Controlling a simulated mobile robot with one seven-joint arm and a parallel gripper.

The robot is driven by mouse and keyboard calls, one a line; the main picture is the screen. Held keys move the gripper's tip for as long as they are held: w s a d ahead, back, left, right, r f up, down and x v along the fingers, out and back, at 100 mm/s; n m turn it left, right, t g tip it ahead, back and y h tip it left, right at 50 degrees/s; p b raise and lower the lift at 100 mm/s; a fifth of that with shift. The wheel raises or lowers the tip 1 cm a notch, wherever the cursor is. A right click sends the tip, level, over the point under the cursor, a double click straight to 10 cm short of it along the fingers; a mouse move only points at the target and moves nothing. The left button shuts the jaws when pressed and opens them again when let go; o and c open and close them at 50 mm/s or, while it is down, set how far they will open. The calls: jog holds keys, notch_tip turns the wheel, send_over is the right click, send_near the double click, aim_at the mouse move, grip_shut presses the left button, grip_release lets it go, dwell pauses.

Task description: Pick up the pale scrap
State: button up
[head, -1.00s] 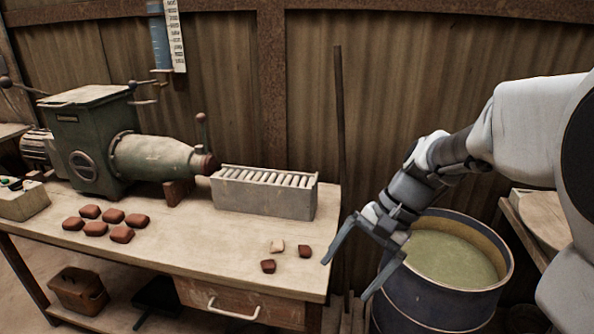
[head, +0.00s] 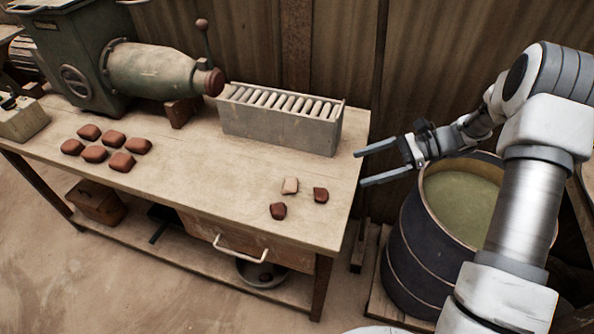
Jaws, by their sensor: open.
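The pale scrap (head: 290,186) is a small cream-coloured chunk lying on the wooden table (head: 220,180) near its right end. It lies between two reddish-brown scraps, one (head: 278,211) just in front of it and one (head: 320,195) to its right. My gripper (head: 360,168) is open and empty, with its two fingers pointing left at the table's right edge. It is to the right of the pale scrap and apart from it.
A grey roller box (head: 280,133) stands behind the scraps. The green press (head: 150,72) and several brown lumps (head: 105,147) are farther left. A dark barrel of greenish liquid (head: 400,255) stands right of the table.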

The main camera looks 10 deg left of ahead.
jog(key=w, duration=0.1)
jog(key=b, duration=0.3)
send_near(295, 184)
jog(key=x, duration=0.2)
jog(key=shift+s+a+f, duration=0.15)
jog(key=shift+s+a, duration=0.1)
jog(key=shift+s, duration=0.1)
jog(key=x, duration=0.3)
jog(key=b+x, duration=0.1)
jog(key=shift+w+a+f, duration=0.2)
jog(key=shift+a+f, duration=0.1)
jog(key=shift+f, duration=0.1)
jog(key=shift+a+m, duration=0.25)
jog(key=shift+m, duration=0.05)
jog(key=c, duration=1.5)
jog(key=shift+o, duration=0.2)
jog(key=shift+r, duration=0.15)
